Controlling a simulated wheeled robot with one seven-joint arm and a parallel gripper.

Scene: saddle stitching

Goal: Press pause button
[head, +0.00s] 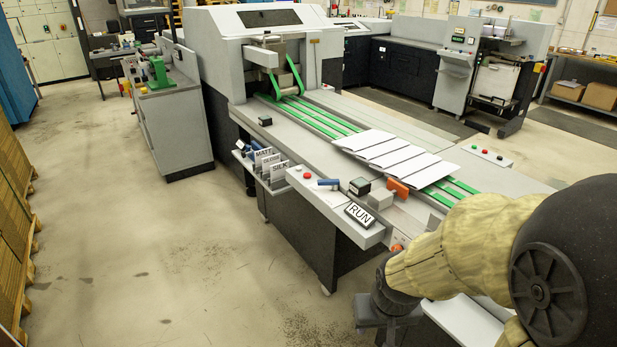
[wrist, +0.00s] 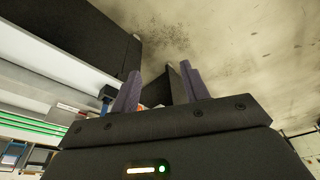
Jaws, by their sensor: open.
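A front control panel (head: 335,204) sits on the near edge of the stitching machine. It carries a red round button (head: 307,175) and a small sign reading RUN (head: 360,214). No button marking reading pause is legible, so I cannot tell which one it is. My gripper (head: 385,310) is low at the machine's near right end, apart from the panel and partly hidden by my arm. In the wrist view my gripper (wrist: 160,88) has its two purple-grey fingers spread apart with nothing held between them. No button is clearly visible there.
Green belts (head: 312,117) run along the machine bed with several white sheets (head: 385,151) on them. A second panel with red and green buttons (head: 487,153) is on the far side. Card holders (head: 267,165) hang on the near side. The floor at left (head: 130,240) is clear.

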